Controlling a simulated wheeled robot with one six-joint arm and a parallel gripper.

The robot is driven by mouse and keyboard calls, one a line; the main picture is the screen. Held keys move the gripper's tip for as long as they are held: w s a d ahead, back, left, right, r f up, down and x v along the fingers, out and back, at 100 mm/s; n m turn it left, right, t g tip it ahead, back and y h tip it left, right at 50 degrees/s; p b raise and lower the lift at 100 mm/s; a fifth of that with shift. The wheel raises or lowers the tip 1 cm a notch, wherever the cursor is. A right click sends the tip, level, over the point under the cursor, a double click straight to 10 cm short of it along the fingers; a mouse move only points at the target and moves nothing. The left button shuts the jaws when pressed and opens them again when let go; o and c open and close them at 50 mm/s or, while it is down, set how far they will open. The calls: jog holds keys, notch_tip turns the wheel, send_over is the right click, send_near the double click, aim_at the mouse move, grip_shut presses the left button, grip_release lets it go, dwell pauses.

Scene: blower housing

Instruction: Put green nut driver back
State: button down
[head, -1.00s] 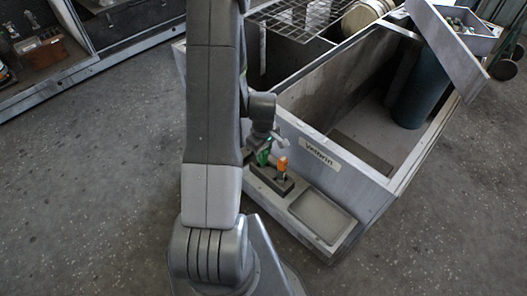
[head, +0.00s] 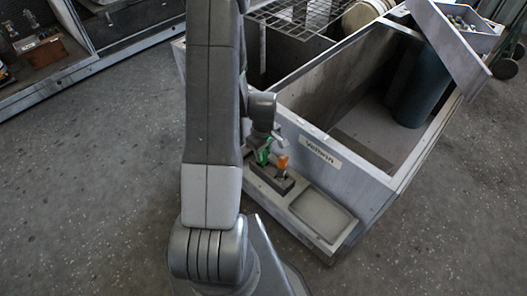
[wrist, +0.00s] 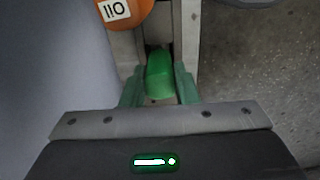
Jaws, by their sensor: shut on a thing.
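The green nut driver (wrist: 160,75) is between my gripper's fingers (wrist: 158,88) in the wrist view, and the fingers are shut on its green handle. In the head view my gripper (head: 263,152) is at the left end of a dark holder block (head: 272,180), close beside an orange-handled driver (head: 282,163). The orange handle, tagged 110, also shows in the wrist view (wrist: 130,14). The green driver's lower end is hidden, so I cannot tell whether it sits in the holder.
The holder is on a ledge with a shallow empty tray (head: 322,213), along the grey housing wall (head: 335,170) labelled Vollwin. A tall dark cylinder (head: 420,90) stands inside the housing. Open speckled floor (head: 90,190) lies to the left.

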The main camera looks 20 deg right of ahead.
dwell(0.4)
jog(key=c, duration=0.6)
grip_release()
jog(key=shift+r+p, duration=2.35)
jog(key=shift+r, duration=1.7)
jog(key=shift+f, duration=0.2)
jog(key=shift+f+b, duration=2.55)
jog(key=shift+f, duration=1.35)
